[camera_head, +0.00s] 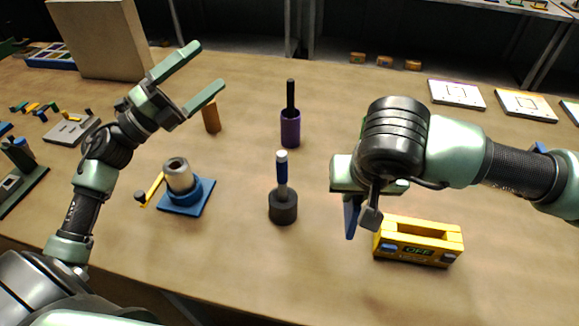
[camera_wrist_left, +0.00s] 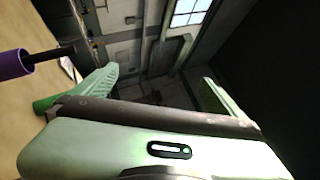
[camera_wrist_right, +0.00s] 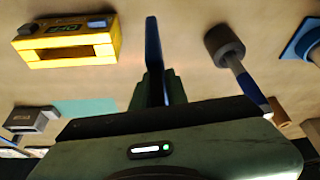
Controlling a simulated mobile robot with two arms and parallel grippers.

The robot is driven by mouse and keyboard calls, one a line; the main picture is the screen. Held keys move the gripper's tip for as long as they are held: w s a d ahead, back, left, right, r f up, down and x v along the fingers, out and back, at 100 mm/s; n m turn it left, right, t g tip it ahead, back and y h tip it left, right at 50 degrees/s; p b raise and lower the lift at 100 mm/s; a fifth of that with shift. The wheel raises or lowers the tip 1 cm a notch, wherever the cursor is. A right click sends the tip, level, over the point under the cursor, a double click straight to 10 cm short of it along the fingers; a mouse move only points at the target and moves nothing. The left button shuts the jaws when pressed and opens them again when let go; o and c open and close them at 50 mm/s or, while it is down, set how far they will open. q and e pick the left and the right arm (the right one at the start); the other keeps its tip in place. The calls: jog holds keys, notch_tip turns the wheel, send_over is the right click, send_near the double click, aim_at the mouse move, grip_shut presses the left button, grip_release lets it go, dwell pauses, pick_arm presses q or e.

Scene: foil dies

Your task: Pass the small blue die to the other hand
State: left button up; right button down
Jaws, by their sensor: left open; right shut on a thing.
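The small blue die (camera_head: 351,218) is a thin, dark blue piece held below my right gripper (camera_head: 360,194), above the table. In the right wrist view the die (camera_wrist_right: 153,50) stands out edge-on from between the fingers of my right gripper (camera_wrist_right: 158,88), which is shut on it. My left gripper (camera_head: 210,64) is open and empty, raised at the upper left with its fingers pointing up and right, well apart from the die. In the left wrist view its fingers (camera_wrist_left: 158,92) are spread with nothing between them.
A yellow box (camera_head: 418,256) sits below and right of the die. A dark round-based tool with a blue handle (camera_head: 283,207), a purple cup with a black rod (camera_head: 290,130) and a metal cylinder on a blue base (camera_head: 180,178) stand between the arms. The front table is clear.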

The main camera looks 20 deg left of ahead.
pick_arm(q)
jog(key=s+d+f+m+g+h, duration=0.1)
jog(key=s+d+m+g+h, duration=0.1)
jog(key=d+m+g, duration=0.45)
jog(key=s+d+f+m+g+h, duration=0.1)
jog(key=s+d+m+g+h, duration=0.15)
jog(key=d+m, duration=0.55)
jog(key=m+g+y, duration=0.4)
jog(key=m+g, duration=0.2)
jog(key=m, duration=0.2)
send_near(354, 198)
jog(key=shift+n, duration=0.25)
jog(key=x, duration=0.3)
jog(key=w+x, duration=0.1)
jog(key=x, duration=0.6)
jog(key=shift+w+a+f, duration=0.2)
jog(key=shift+w+a, duration=0.1)
jog(key=shift+a, duration=0.1)
jog(key=shift+c, duration=0.3)
jog(key=c, duration=1.5)
jog(key=shift+c, duration=1)
pick_arm(e)
jog(key=c, duration=1.3)
grip_release()
